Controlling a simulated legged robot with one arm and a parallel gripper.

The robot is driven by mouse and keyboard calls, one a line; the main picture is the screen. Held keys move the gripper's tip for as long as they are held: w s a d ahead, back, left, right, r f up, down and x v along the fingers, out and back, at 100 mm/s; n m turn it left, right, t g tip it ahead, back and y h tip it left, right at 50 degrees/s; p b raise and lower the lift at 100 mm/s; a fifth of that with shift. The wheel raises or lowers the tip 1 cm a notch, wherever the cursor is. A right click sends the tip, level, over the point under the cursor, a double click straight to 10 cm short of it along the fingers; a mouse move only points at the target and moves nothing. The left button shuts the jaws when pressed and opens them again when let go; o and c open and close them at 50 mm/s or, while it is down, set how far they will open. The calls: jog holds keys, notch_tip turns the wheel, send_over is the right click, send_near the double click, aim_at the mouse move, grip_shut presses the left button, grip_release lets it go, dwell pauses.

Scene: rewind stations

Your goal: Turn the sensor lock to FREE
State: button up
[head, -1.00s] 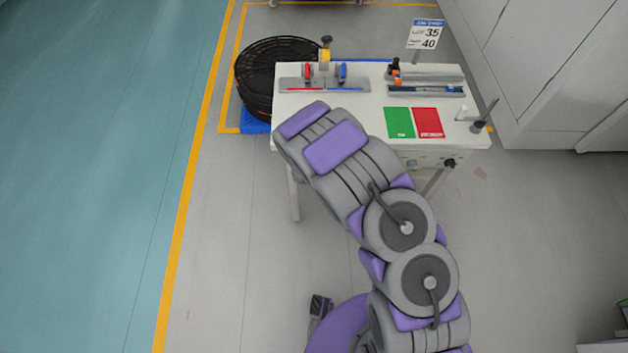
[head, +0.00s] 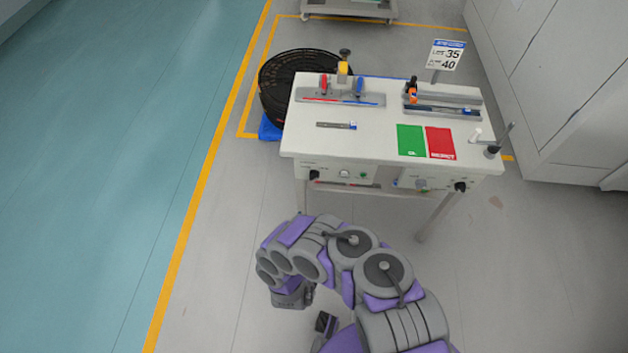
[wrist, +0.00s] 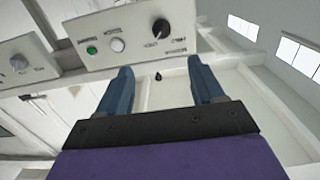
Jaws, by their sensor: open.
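The bench's front carries two control panels. The left panel (head: 338,174) has a black knob (head: 314,174), a white button and a green button; in the wrist view the picture is upside down and this black knob (wrist: 161,28) is at upper right. The other panel has a grey knob (head: 421,184) and a black knob (head: 460,187). The labels are too small to read, so I cannot tell which knob is the sensor lock. My gripper (wrist: 160,68) is open and empty, its fingers apart from the panel. In the head view it is low in front of the bench, its fingertips unclear.
The white bench top (head: 375,145) holds a red-and-blue-handled fixture (head: 341,92), a small metal strip (head: 336,125), green and red pads (head: 440,143) and a rail device (head: 442,104). A black coil (head: 290,85) stands behind left. Floor left of the bench is free.

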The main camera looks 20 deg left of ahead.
jog(key=s+d, duration=0.1)
send_near(314, 179)
jog(key=b+x, duration=0.2)
jog(key=x, duration=0.1)
jog(key=b+x, duration=0.1)
jog(key=shift+w+d, duration=0.35)
jog(key=shift+w, duration=0.05)
jog(key=w, duration=0.1)
jog(key=w+a, duration=0.1)
jog(key=w+b, duration=0.1)
jog(key=shift+w+a+f, duration=0.1)
jog(key=shift+a, duration=0.25)
jog(key=shift+w+a, duration=0.3)
jog(key=shift+w, duration=0.15)
jog(key=shift+d, duration=0.45)
jog(key=shift+c, duration=0.6)
jog(key=shift+a, duration=0.3)
jog(key=c, duration=0.9)
jog(key=shift+c, duration=0.2)
